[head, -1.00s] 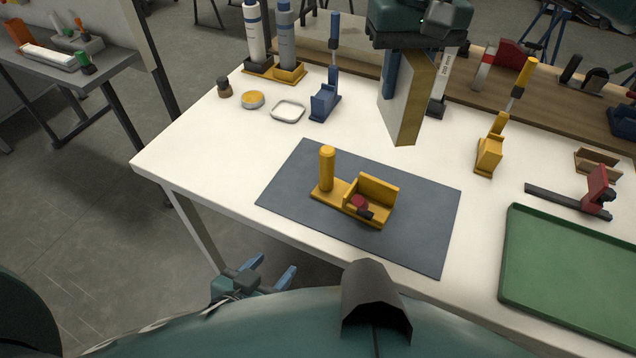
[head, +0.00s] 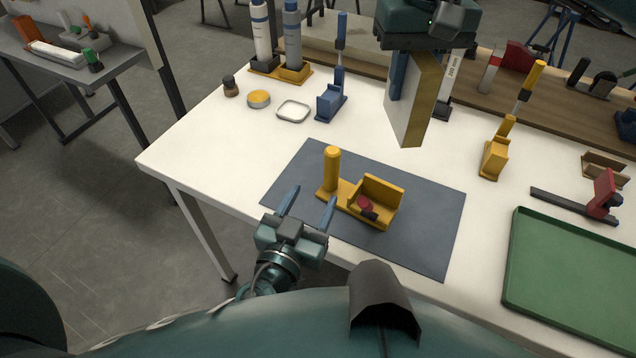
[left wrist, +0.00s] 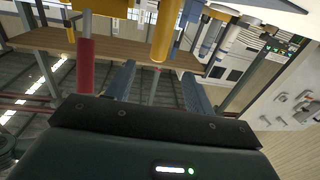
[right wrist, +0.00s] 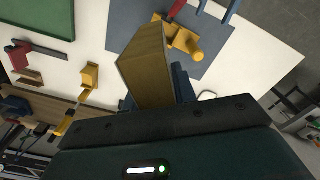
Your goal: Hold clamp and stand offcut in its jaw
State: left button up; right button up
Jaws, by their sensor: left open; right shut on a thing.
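The yellow clamp (head: 341,194) lies on the grey mat (head: 421,237), its round post (head: 332,168) upright at the left and a jaw with a dark red screw (head: 367,204) at the right. My left gripper (head: 309,203) is open and empty at the mat's front left edge, in front of the post and apart from it. The left wrist view shows the post (left wrist: 164,32) beyond and between the open fingers (left wrist: 158,88). My right gripper (head: 412,62) is shut on the wooden offcut (head: 413,105), held above the table behind the clamp. The right wrist view also shows the offcut (right wrist: 147,62).
A green tray (head: 575,285) lies at the front right, with a red and black clamp (head: 602,198) behind it. A yellow clamp (head: 494,158) and a blue clamp (head: 331,101) stand behind the mat. Bottles (head: 292,40) stand at the back left.

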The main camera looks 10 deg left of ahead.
aim_at(330, 164)
pick_arm(q)
jog(key=x, duration=1.1)
jog(key=shift+w, duration=0.1)
jog(key=shift+c, duration=0.2)
grip_shut()
dwell(0.4)
